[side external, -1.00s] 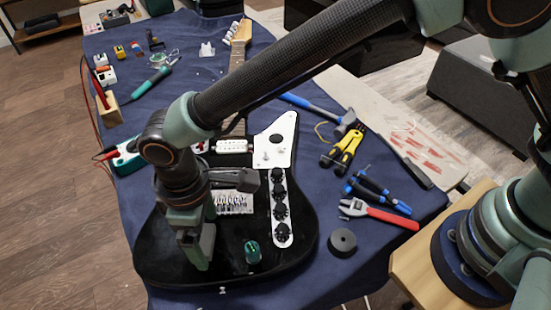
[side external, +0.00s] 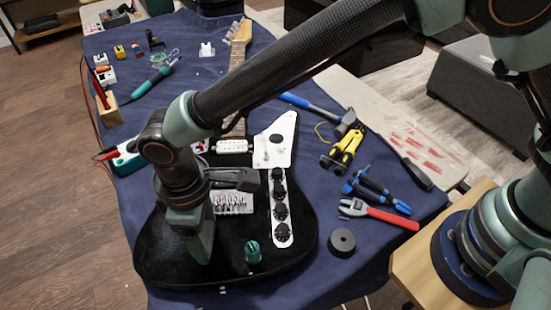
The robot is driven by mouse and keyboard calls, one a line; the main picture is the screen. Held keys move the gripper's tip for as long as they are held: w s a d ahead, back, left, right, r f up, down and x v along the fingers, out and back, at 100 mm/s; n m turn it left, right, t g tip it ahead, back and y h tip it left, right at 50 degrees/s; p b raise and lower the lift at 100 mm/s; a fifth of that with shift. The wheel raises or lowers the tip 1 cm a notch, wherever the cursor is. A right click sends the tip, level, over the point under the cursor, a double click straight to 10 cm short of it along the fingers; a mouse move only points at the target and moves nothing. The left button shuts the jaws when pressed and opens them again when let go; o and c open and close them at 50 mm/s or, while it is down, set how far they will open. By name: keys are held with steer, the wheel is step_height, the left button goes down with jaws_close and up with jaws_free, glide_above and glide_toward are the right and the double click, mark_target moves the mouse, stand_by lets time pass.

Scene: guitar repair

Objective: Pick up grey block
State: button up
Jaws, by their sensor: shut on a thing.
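My gripper (side external: 199,247) points down over the lower left part of the black guitar body (side external: 165,255). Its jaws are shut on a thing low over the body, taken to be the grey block. The jaws and wrist hide the block, so its outline cannot be made out. Whether it touches the guitar body cannot be told.
A green-topped cylinder (side external: 253,251) stands just right of my gripper. The bridge (side external: 232,203) and a white control plate with black knobs (side external: 280,208) lie beyond. A black roll (side external: 342,241), a red-handled wrench (side external: 380,214) and pliers (side external: 344,150) lie right on the blue cloth (side external: 310,268).

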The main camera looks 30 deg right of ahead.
mark_target(206, 236)
step_height(206, 236, up, 19)
stand_by(0.4)
steer(key=o, duration=0.7)
steer(key=c, duration=0.5)
steer(key=w+d+f, duration=0.3)
steer(key=d+f, duration=0.1)
steer(key=d, duration=0.3)
steer(key=w+d+f+n, duration=0.1)
steer(key=w+d+f, duration=0.3)
steer(key=d, duration=0.4)
steer(key=w+d+f, duration=0.3)
steer(key=d+f, duration=0.1)
steer(key=d, duration=0.3)
steer(key=shift+c, duration=0.2)
steer(key=shift+f, duration=2.9)
